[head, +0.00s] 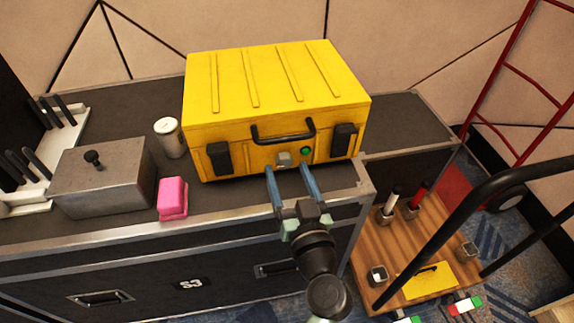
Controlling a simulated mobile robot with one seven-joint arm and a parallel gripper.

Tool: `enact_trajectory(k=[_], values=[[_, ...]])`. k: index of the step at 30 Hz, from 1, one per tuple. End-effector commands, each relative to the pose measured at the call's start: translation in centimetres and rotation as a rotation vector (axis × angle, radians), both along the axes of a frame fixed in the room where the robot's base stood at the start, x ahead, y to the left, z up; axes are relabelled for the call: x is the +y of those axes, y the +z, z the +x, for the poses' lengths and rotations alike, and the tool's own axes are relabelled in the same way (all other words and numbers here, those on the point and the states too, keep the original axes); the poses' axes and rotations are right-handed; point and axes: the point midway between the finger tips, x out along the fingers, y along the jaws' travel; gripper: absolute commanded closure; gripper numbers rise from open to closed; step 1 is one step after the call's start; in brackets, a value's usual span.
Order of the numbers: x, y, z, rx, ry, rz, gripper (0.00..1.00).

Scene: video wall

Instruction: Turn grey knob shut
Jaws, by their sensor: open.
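A yellow case (275,85) with a black handle (284,133) and two black latches stands closed on a dark flight case (115,240). A small grey knob (283,159) sits low on its front face, just left of a round green part (305,151). My gripper (288,172) is in front of the case with its two blue fingers apart and pointing at the front face. The fingertips are close below and to either side of the knob. I cannot tell whether they touch it. The knob's turn position is too small to read.
Left of the case are a white can (169,138), a pink block (172,199), a grey metal box (103,178) and a white rack (40,160) with black-handled items. At right, a wooden cart (440,235) with a black rail stands below, near a red hand truck (515,75).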

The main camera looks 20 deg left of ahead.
Motion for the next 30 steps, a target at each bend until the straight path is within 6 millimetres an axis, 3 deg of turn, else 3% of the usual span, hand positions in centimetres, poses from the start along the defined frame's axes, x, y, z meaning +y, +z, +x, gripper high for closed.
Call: enact_trajectory(k=[6,14,26,30], values=[[0.95,0.03,1.36,0.0,-0.001,0.001,0.28],[1.02,0.0,1.45,0.001,-0.001,0.001,0.28],[1.0,-0.01,1.41,0.001,-0.001,0.001,0.97],[0.99,-0.01,1.42,0.001,-0.001,0.001,1.0]])
